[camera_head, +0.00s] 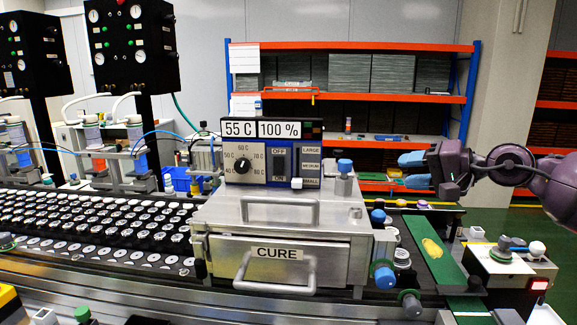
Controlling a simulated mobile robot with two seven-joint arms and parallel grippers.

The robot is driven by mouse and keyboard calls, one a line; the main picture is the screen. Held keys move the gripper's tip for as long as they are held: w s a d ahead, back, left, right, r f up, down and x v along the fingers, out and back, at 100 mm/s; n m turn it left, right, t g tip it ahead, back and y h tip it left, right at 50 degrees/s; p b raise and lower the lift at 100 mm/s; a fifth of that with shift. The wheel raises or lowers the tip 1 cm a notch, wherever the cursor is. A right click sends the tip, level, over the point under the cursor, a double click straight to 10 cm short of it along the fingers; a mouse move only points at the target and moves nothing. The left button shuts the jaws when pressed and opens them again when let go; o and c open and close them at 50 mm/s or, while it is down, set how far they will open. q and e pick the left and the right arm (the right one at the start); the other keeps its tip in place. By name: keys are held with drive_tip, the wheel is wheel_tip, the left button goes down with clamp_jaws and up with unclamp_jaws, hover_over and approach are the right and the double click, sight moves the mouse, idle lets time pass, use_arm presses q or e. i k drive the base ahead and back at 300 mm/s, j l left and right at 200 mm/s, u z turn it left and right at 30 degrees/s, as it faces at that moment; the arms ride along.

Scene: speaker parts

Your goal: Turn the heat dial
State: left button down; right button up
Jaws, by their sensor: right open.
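The heat dial (242,165) is a round black knob on the front of the control panel, ringed by temperature marks from 40 C to 80 C. The display (240,129) above it reads 55 C, and the one beside it (279,129) reads 100 %. The panel stands on a metal oven (290,245) marked CURE, whose drawer looks shut. My right gripper (412,170) has blue fingertips pointing left and is open and empty. It is well to the right of the dial, apart from the panel. My left gripper is not in view.
An OFF/ON switch (279,165) and a size slider (297,183) sit right of the dial. A blue-capped fitting (344,170) stands between panel and gripper. Trays of speaker parts (90,225) fill the left. A green strip (440,262) with a yellow piece lies at right.

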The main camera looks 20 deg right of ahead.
sight(243, 165)
drive_tip(key=i+j+z, duration=0.25)
drive_tip(key=j+z, duration=0.25)
drive_tip(key=i+j, duration=0.1)
drive_tip(key=j, duration=0.2)
drive_tip(key=i+j, duration=0.1)
drive_tip(key=j, duration=0.2)
drive_tip(key=i+j, duration=0.1)
drive_tip(key=j, duration=0.9)
